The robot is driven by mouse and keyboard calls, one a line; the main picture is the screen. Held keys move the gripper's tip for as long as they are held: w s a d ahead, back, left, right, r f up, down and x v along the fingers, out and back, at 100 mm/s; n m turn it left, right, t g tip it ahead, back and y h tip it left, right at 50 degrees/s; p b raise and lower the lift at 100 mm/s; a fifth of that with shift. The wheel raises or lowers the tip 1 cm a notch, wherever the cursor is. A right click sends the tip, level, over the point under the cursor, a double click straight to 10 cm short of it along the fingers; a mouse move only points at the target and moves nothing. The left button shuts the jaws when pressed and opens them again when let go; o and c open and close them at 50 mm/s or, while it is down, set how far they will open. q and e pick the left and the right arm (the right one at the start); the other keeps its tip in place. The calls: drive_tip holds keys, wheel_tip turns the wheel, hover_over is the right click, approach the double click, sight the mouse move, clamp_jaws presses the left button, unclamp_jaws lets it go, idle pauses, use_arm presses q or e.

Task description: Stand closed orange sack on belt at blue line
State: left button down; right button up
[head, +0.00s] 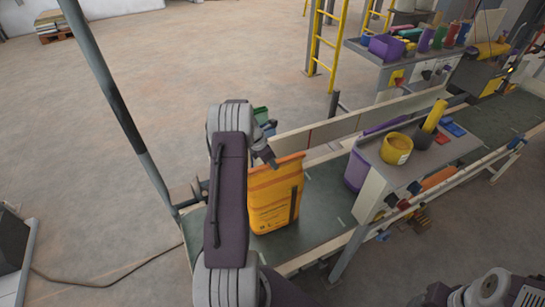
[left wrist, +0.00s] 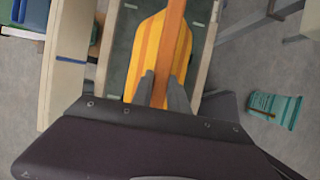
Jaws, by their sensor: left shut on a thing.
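The orange sack (head: 275,200) is upright over the green belt (head: 325,205), its top folded shut into a flat band. I cannot tell for sure whether its base touches the belt. My left gripper (head: 268,158) is at the top of the sack; in the left wrist view (left wrist: 161,84) its two fingers are shut on the band of the sack (left wrist: 182,45). A short blue line (left wrist: 71,59) marks the cream side rail, left of the sack in the left wrist view. I cannot make it out in the head view. My right gripper is not in view.
A purple bin (head: 358,170) and a grey bench with a yellow tub (head: 396,148) stand right of the sack. A cream rail (head: 325,130) runs behind the belt. A teal sack (left wrist: 275,109) lies on the floor. The belt between sack and bench is clear.

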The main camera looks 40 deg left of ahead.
use_arm(q)
drive_tip(key=c, duration=1.7)
unclamp_jaws()
drive_tip(key=shift+f, duration=0.1)
drive_tip(key=o, duration=0.4)
drive_tip(key=v, duration=1.2)
drive_tip(key=s+d+f+m+g, duration=0.1)
drive_tip(key=s+d+m, duration=0.2)
drive_tip(key=d+m, duration=0.55)
drive_tip(key=s+d+m+g, duration=0.1)
drive_tip(key=s+d+m, duration=0.2)
drive_tip(key=d+m, duration=0.5)
drive_tip(key=s+d+m, duration=0.3)
drive_tip(key=m, duration=0.1)
drive_tip(key=s+d+f+m+y, duration=0.1)
drive_tip(key=s+d+m, duration=0.3)
drive_tip(key=m, duration=0.1)
drive_tip(key=s+d+f+m, duration=0.1)
drive_tip(key=s+d+m, duration=0.2)
drive_tip(key=s+m, duration=0.1)
drive_tip(key=shift+s+d+f+m+g+y, duration=0.2)
drive_tip(key=shift+d+m+g+y, duration=0.1)
drive_tip(key=shift+m+y, duration=0.15)
